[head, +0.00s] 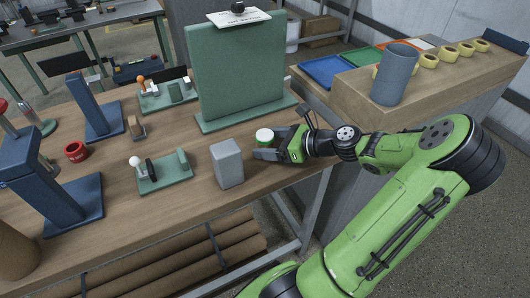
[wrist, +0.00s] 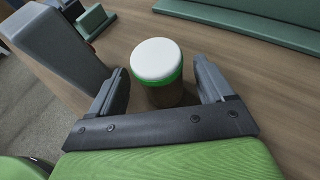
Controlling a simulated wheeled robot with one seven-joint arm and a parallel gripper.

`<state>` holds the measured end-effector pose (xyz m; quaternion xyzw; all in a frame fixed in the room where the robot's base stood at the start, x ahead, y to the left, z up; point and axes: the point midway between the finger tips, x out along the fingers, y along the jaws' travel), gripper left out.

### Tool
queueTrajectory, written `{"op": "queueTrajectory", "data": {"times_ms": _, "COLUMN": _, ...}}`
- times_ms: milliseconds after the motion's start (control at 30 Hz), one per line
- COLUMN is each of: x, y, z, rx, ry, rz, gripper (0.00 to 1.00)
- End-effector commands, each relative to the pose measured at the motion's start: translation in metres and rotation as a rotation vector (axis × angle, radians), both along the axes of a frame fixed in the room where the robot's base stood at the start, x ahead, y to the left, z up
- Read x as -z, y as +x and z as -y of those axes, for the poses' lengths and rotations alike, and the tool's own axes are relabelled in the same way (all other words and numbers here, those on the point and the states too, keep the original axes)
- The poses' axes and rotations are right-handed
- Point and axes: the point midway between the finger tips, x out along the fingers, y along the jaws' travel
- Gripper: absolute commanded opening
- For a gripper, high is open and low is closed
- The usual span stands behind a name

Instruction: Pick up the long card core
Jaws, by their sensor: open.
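My gripper (head: 278,146) is open on the tabletop side of the green panel. In the wrist view, its fingers (wrist: 165,92) stand on either side of a short upright cylinder (wrist: 157,62) with a white top, green band and brownish lower part. Gaps show between it and both fingers. The same cylinder shows in the head view (head: 264,136), its lower part hidden by the gripper. Long brown tubes (head: 165,268) lie on the shelf under the table. A wide brown cylinder (head: 18,252) stands at the near left. I cannot tell which is the long card core.
A grey block (head: 226,163) stands left of my gripper. A green upright panel (head: 238,75) stands behind it. Green fixtures (head: 163,172) and blue stands (head: 88,195) fill the table's left. A side counter (head: 430,95) carries a blue-grey cylinder (head: 395,74) and several yellow rings.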

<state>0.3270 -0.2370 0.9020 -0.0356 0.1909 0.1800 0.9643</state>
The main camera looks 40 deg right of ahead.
Motion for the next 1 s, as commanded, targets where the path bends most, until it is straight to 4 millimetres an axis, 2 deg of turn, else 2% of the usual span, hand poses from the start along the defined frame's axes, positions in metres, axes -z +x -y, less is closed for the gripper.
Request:
{"op": "queueTrajectory", "data": {"times_ms": 33, "x": 0.009, "y": 0.007, "z": -0.003, "rx": -0.003, "ry": 0.0, "rz": -0.001, "gripper": 0.8}}
{"op": "queueTrajectory", "data": {"times_ms": 100, "x": 0.01, "y": 0.014, "z": -0.005, "rx": -0.001, "ry": -0.001, "rz": 0.0, "gripper": 0.8}}
{"op": "queueTrajectory", "data": {"times_ms": 333, "x": 0.008, "y": 0.017, "z": -0.006, "rx": 0.001, "ry": -0.001, "rz": -0.002, "gripper": 0.8}}
{"op": "queueTrajectory", "data": {"times_ms": 700, "x": 0.008, "y": 0.016, "z": -0.006, "rx": 0.001, "ry": -0.001, "rz": -0.001, "gripper": 0.26}}
{"op": "queueTrajectory", "data": {"times_ms": 900, "x": 0.007, "y": 0.016, "z": -0.006, "rx": 0.001, "ry": -0.001, "rz": -0.001, "gripper": 0.25}}
{"op": "queueTrajectory", "data": {"times_ms": 1000, "x": -0.006, "y": 0.016, "z": -0.005, "rx": 0.001, "ry": -0.003, "rz": 0.0, "gripper": 0.25}}
